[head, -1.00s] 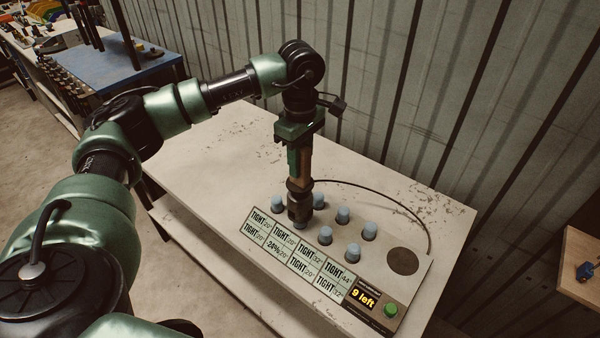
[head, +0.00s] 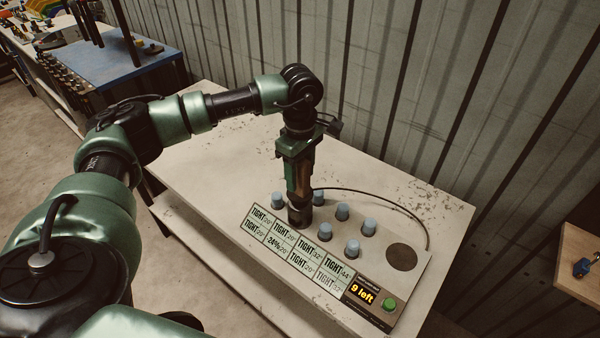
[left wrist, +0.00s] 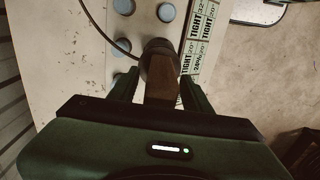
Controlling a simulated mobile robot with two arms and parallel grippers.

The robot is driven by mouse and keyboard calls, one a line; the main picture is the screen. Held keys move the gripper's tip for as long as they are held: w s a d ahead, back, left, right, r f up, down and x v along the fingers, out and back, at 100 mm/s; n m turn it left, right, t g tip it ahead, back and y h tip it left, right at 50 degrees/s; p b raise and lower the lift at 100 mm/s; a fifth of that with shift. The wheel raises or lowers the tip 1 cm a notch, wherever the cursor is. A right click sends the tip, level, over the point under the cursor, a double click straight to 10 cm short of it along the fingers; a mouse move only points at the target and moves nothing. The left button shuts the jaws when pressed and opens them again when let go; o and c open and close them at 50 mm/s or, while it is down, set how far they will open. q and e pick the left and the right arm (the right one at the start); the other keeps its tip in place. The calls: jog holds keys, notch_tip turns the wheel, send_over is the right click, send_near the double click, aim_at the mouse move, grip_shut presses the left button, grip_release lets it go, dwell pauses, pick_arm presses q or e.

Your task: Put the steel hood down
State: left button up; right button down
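My left gripper (head: 300,188) points down and is shut on the brown handle of a dark cylindrical piece, the steel hood (head: 299,213). In the left wrist view the handle (left wrist: 162,92) sits between the fingers, and the hood's round head (left wrist: 159,58) is beyond them. The hood stands upright at the front row of blue caps on the panel (head: 427,268). It hides the spot below it, so I cannot tell whether it touches the panel. My right gripper is not in view.
Several blue caps stand close around the hood, one being a front-row cap (head: 325,235). A dark round patch (head: 401,257) is at the panel's right end. A display (head: 362,294) reads "9 left" beside a green button (head: 389,305). A cable (head: 385,202) curves behind.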

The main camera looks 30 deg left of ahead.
pick_arm(q)
jog(key=shift+r, duration=0.25)
notch_tip(320, 180, up, 10)
jog(key=b, duration=0.3)
jog(key=shift+w+r, duration=0.1)
jog(key=shift+r, duration=0.8)
dwell(1.9)
